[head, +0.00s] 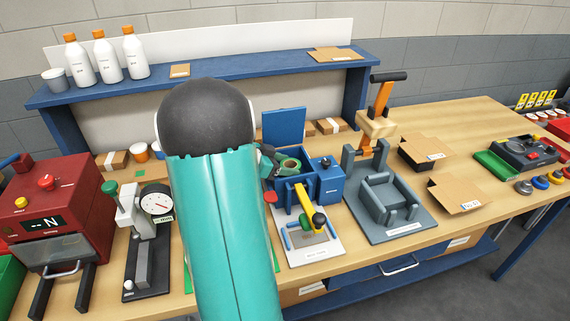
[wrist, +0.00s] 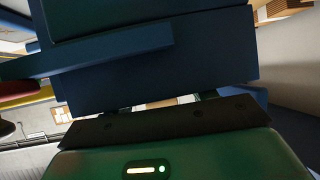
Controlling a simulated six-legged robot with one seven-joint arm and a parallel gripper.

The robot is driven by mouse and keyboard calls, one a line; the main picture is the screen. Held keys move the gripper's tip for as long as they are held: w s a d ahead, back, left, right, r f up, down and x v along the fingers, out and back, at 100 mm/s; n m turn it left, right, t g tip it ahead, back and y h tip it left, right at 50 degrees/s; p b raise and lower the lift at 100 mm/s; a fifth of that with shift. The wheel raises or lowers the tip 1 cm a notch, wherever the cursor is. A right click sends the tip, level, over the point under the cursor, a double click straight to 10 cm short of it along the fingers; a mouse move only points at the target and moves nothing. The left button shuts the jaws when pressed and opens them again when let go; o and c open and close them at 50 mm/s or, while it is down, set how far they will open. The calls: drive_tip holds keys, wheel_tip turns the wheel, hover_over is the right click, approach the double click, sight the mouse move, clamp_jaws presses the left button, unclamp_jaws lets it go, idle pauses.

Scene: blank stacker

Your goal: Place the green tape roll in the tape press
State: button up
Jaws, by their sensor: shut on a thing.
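The green tape roll (head: 283,172) shows in the head view at the opening of a blue open-lidded box (head: 328,184), which I take to be the tape press. My gripper (head: 275,163) is at the roll's left side, shut on it, and partly hidden behind my arm. The box's blue lid (head: 284,126) stands raised behind the roll. I cannot tell whether the roll touches the box floor. In the wrist view, dark blue panels (wrist: 160,75) fill the space close ahead; I cannot make out the roll there.
A grey fixture (head: 385,195) with an orange-handled lever stands to the right. A dial gauge stand (head: 145,235) and red machine (head: 60,215) stand left. Cardboard pieces lie farther right.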

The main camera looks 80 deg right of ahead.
drive_tip(key=shift+f, duration=0.2)
drive_tip(key=o, duration=0.7)
drive_tip(key=shift+a+f, duration=0.1)
drive_tip(key=shift+f, duration=0.1)
drive_tip(key=shift+w+r, duration=0.1)
drive_tip(key=shift+r, duration=0.3)
drive_tip(key=v, duration=1.2)
drive_tip(key=shift+r, duration=0.1)
